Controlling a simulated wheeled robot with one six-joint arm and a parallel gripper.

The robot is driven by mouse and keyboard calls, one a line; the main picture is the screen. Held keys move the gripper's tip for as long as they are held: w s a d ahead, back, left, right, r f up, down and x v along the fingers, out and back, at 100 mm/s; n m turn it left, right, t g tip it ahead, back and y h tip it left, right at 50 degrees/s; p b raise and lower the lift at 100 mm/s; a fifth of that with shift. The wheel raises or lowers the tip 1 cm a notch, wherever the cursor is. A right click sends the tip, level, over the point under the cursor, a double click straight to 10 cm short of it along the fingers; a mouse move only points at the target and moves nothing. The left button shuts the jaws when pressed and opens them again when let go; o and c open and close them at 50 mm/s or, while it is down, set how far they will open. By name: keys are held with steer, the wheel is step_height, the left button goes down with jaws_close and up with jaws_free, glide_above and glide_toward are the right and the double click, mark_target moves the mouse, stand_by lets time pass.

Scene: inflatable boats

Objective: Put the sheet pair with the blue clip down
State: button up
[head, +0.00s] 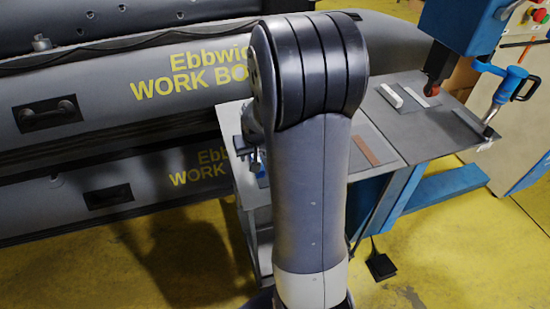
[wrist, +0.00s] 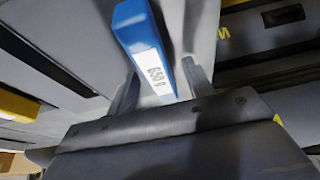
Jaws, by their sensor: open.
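A blue clip (wrist: 138,30) with a white label reading roughly "B50 9" shows in the wrist view. Its lower end lies between the two fingers of my gripper (wrist: 163,82), which is open. Grey flat surfaces show behind the clip; I cannot tell which of them is the sheet pair. In the head view my arm hides most of the gripper and the table below it. A small blue bit shows beside my arm there, too small to tell what it is.
A grey worktable (head: 410,141) carries a brown strip (head: 378,151) and a white block (head: 390,96). A blue machine (head: 455,25) and a blue-handled tool (head: 507,88) stand at right. Grey inflatable boats (head: 90,65) fill the left. A black pedal (head: 381,265) lies on the yellow floor.

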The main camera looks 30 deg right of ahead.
jaws_close()
stand_by(0.6)
steer(key=shift+r, duration=0.15)
